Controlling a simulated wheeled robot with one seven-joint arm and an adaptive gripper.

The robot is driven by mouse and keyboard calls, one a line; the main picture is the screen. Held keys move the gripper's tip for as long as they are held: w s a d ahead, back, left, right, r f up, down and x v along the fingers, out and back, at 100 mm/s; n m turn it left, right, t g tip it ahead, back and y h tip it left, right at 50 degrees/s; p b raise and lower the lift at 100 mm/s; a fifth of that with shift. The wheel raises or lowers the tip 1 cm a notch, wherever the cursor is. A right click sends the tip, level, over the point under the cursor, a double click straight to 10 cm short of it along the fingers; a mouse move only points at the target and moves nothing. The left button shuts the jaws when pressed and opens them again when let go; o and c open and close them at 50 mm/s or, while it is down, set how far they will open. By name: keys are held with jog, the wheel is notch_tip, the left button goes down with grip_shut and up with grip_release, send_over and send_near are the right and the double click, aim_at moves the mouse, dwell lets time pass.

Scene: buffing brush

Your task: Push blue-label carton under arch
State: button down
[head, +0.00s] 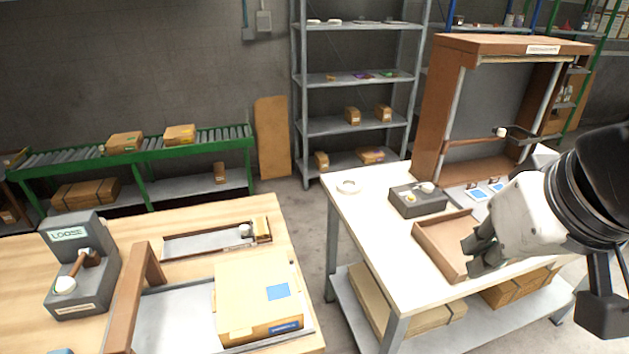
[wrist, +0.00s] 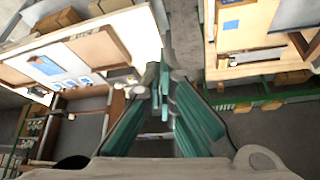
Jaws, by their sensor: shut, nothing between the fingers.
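The blue-label carton (head: 240,290) is a tan box with a blue square on top and a blue strip on its front side. It lies on a grey plate (head: 180,315) on the left table, right of the brown arch (head: 148,268) and outside it. The carton also shows at the top of the wrist view (wrist: 250,22), with the arch (wrist: 302,45) partly seen at right. My gripper (head: 474,256) is at the right in the head view, well away from the carton, overlapping the right table's tray. Its teal fingers (wrist: 162,88) are shut and empty.
A grey block marked LOOSE (head: 82,275) stands left of the arch, and a low slide fixture (head: 205,240) lies behind it. The right table (head: 365,225) holds a brown tray (head: 430,240), a dark box (head: 418,200) and a tall frame. A floor gap separates the tables.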

jog(key=w+a+f+n+g+h+b, duration=0.15)
jog(key=w+a+f+n+b, duration=0.25)
jog(key=w+f+n, duration=0.6)
jog(key=w+a+f+n+g+y+b, duration=0.1)
jog(key=w+a+f+n+g+b, duration=0.3)
jog(key=w+f, duration=0.85)
jog(key=shift+w+a+f+n+b, duration=0.15)
jog(key=shift+w+a+f+n, duration=0.5)
jog(key=shift+a+f+n, duration=2)
jog(key=shift+w+a+f+m+b, duration=0.2)
jog(key=shift+w+a+f, duration=0.8)
jog(key=shift+f, duration=3.7)
jog(key=shift+w+a+f+n+b, duration=0.1)
jog(key=shift+w+a+f+n, duration=0.25)
jog(key=shift+a+f+n, duration=1.7)
jog(key=f, duration=0.1)
jog(key=f+m, duration=0.1)
jog(key=f, duration=0.1)
jog(key=shift+a+f+m, duration=0.15)
jog(key=shift+a+m, duration=0.05)
jog(key=shift+m, duration=0.1)
